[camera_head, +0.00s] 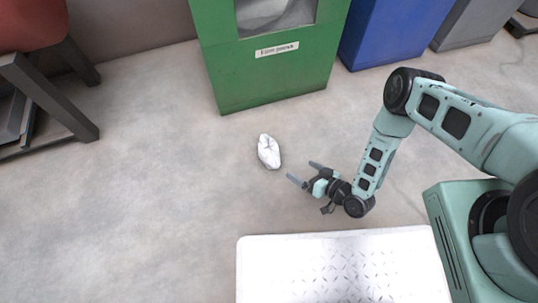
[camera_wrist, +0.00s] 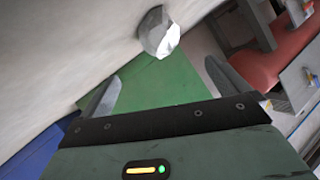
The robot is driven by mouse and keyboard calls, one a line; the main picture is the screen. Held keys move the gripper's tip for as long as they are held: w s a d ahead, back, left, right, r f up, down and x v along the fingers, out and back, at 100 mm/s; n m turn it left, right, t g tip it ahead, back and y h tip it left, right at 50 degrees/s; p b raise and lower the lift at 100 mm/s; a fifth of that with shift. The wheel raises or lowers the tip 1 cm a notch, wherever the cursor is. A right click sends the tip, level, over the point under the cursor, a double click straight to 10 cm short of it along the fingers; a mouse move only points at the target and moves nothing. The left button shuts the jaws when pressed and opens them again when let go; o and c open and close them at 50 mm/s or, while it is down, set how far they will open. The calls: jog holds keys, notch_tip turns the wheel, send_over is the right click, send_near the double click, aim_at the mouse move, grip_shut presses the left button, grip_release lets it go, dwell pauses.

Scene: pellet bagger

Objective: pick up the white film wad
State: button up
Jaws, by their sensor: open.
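The white film wad (camera_head: 268,152) lies on the grey floor in the head view, in front of the green bin. It is a crumpled, faceted white lump. It also shows at the top of the wrist view (camera_wrist: 158,33), ahead of the fingers and a little above the gap between them. My gripper (camera_head: 302,173) is to the right of the wad and slightly nearer, with its two fingers apart and pointing left toward it. In the wrist view the open fingers (camera_wrist: 165,85) have nothing between them. The gripper and the wad are apart.
The green bin (camera_head: 270,85), with a label on its front, stands behind the wad. A blue bin (camera_head: 385,35) and a grey bin (camera_head: 470,25) stand to its right. A white tread plate (camera_head: 260,270) lies in front. Red-and-dark furniture (camera_head: 40,85) is at left. Floor left of the wad is clear.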

aim_at(272, 150)
jog(key=b+x, duration=0.5)
jog(key=x, duration=0.5)
jog(key=shift+w+f, duration=0.1)
jog(key=shift+f, duration=0.05)
jog(key=shift+w+a+f, duration=0.1)
jog(key=shift+w+a, duration=0.35)
jog(key=shift+w, duration=0.05)
jog(key=b+x, duration=0.4)
jog(key=shift+w+a+f, duration=0.1)
jog(key=shift+w, duration=0.2)
jog(key=shift+w+a, duration=0.15)
jog(key=c, duration=0.9)
